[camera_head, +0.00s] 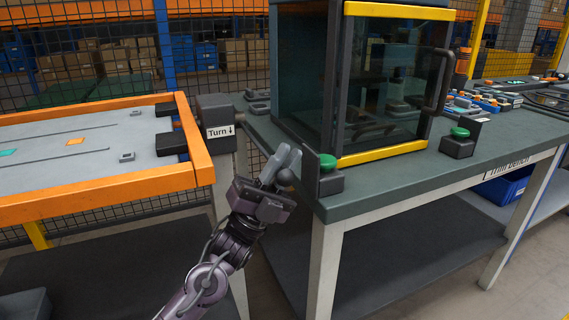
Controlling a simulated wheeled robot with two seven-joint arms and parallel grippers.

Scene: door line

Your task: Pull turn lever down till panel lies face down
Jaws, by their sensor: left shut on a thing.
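The turn lever's dark round knob (285,177) is at my left gripper, by the front left corner of the bench. My left gripper (281,168) is shut on this knob. Most of the lever's arm is hidden or hard to make out. The grey box (213,112) beside it carries a "Turn" label with a down arrow. The panel (90,150) is to the left, a grey board in an orange frame. Its face, with coloured patches and dark lines, shows upward. My right gripper is out of view.
The dark green bench (405,180) on the right carries a glass-doored cabinet (388,90) with a yellow frame. Green-topped buttons stand at its front left (328,162) and right (460,133). A mesh fence and shelves are behind. A blue bin (503,187) is under the bench.

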